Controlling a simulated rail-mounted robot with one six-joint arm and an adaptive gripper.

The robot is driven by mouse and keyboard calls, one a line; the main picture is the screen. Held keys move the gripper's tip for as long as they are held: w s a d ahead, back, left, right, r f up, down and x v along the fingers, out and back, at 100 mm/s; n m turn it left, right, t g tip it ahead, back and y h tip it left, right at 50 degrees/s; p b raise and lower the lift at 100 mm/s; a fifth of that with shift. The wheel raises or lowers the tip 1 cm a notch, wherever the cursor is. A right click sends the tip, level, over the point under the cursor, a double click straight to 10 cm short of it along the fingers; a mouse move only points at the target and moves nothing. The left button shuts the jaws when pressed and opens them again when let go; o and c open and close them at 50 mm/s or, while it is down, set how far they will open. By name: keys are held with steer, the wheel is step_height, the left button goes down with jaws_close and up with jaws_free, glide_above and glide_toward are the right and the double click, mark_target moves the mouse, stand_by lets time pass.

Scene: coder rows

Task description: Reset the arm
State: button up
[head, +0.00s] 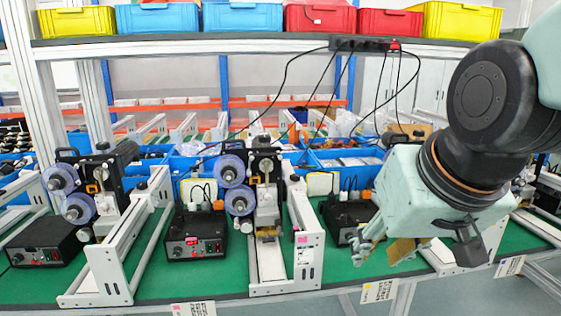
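My arm comes in from the upper right of the head view, over the right part of the green workbench (340,277). My gripper (368,248) is at the arm's lower left end, in front of the right-hand workstation. Its metal fingers are small and partly overlapped by the arm's pale green wrist housing, so I cannot tell whether they are open or shut. A tan piece (403,250) shows just right of the fingers; I cannot tell whether it touches them.
Two coder machines with purple reels (239,201) (79,208) stand on the bench. Black control boxes (196,236) (40,246) sit beside them. White rail frames (303,240) divide the stations. Blue bins stand behind. An overhead shelf holds coloured crates (243,15), with black cables hanging down.

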steer(key=s+d+g, duration=0.1)
steer(key=s+d, duration=0.1)
steer(key=s, duration=0.6)
steer(key=s+d+g, duration=0.1)
steer(key=s+d, duration=0.1)
steer(key=s, duration=0.6)
steer(key=shift+s+r+h, duration=0.25)
steer(key=shift+s+h, duration=0.1)
steer(key=shift+h, duration=0.05)
steer(key=shift+o, duration=0.7)
steer(key=shift+w, duration=0.1)
